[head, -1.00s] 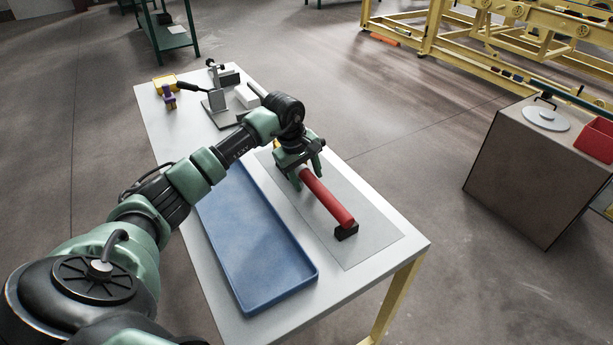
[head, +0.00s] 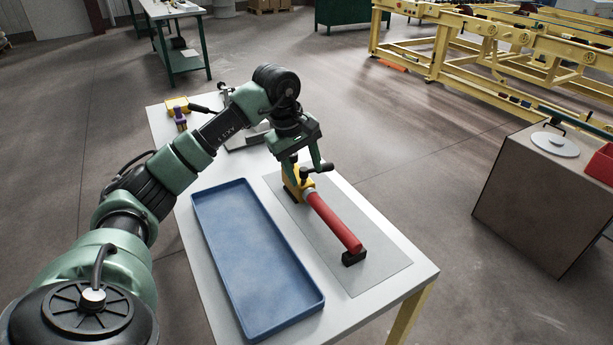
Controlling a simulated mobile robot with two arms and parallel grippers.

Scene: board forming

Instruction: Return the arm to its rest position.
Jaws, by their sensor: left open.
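My left arm comes in from the left and bends down over the white table (head: 385,317). Its left gripper (head: 306,178) is open, just above the yellow end (head: 296,186) of a red-handled tool (head: 334,220). The tool lies on a grey mat (head: 377,274), with dark supports under its ends. I cannot tell whether a finger still touches the yellow part. My right gripper is not in view.
A blue tray (head: 255,262), empty, lies left of the mat. A brown cabinet (head: 528,195) with a round lid (head: 554,144) stands to the right.

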